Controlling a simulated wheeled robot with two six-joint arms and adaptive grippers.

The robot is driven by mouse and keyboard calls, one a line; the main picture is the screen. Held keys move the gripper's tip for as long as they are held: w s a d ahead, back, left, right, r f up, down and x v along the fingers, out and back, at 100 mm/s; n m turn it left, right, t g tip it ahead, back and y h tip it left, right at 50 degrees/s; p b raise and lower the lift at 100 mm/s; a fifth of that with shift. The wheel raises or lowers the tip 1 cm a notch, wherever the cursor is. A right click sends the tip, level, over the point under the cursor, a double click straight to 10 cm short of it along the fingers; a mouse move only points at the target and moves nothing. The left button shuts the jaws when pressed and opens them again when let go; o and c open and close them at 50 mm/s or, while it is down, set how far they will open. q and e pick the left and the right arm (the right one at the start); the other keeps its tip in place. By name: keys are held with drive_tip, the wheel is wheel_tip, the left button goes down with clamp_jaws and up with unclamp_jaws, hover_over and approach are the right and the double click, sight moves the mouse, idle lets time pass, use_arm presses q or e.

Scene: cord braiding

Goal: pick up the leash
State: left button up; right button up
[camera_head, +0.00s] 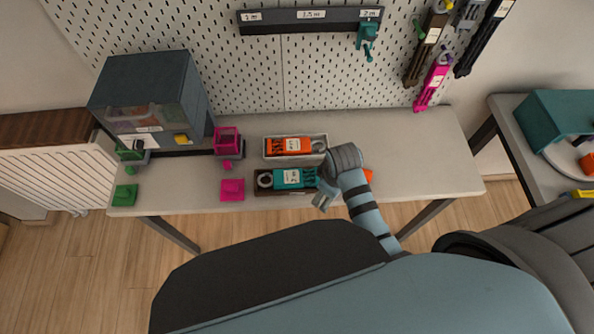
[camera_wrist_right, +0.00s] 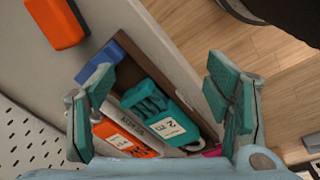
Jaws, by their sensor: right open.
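A teal bundled leash (camera_head: 290,178) with a white label and a grey ring lies in a dark brown tray (camera_head: 285,193) near the table's front edge. An orange bundled leash (camera_head: 285,145) lies in a light tray (camera_head: 296,158) behind it. My right gripper (camera_head: 325,194) is at the right end of the dark tray. In the right wrist view my right gripper (camera_wrist_right: 160,105) is open, its two fingers on either side of the teal leash (camera_wrist_right: 150,95), with nothing held. The orange leash (camera_wrist_right: 125,140) shows near the left finger. My left gripper is not in view.
An orange block (camera_wrist_right: 57,22) lies on the table beside the dark tray. A pink block (camera_head: 232,189), a pink holder (camera_head: 227,140) and a dark cabinet (camera_head: 150,95) stand to the left. A pegboard (camera_head: 230,60) with hanging leashes rises behind. The table's right part is clear.

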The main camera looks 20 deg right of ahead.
sight(288, 177)
drive_tip(key=w+a+r+n+g, duration=0.2)
drive_tip(key=w+a+r+n, duration=0.55)
drive_tip(key=w+r, duration=0.3)
drive_tip(key=shift+n, duration=0.25)
drive_tip(key=f+b, duration=0.1)
drive_tip(key=f, duration=0.3)
drive_tip(key=a+f+b, duration=0.1)
drive_tip(key=f+b, duration=0.1)
drive_tip(key=f, duration=0.3)
drive_tip(key=f+b, duration=0.1)
drive_tip(key=f, duration=0.4)
drive_tip(key=shift+s+a+f, duration=0.2)
drive_tip(key=shift+c, duration=0.4)
drive_tip(key=shift+r, duration=0.1)
drive_tip(key=c, duration=1.3)
wheel_tip(288, 177, up, 10)
drive_tip(key=p, duration=0.3)
drive_tip(key=shift+p, duration=0.4)
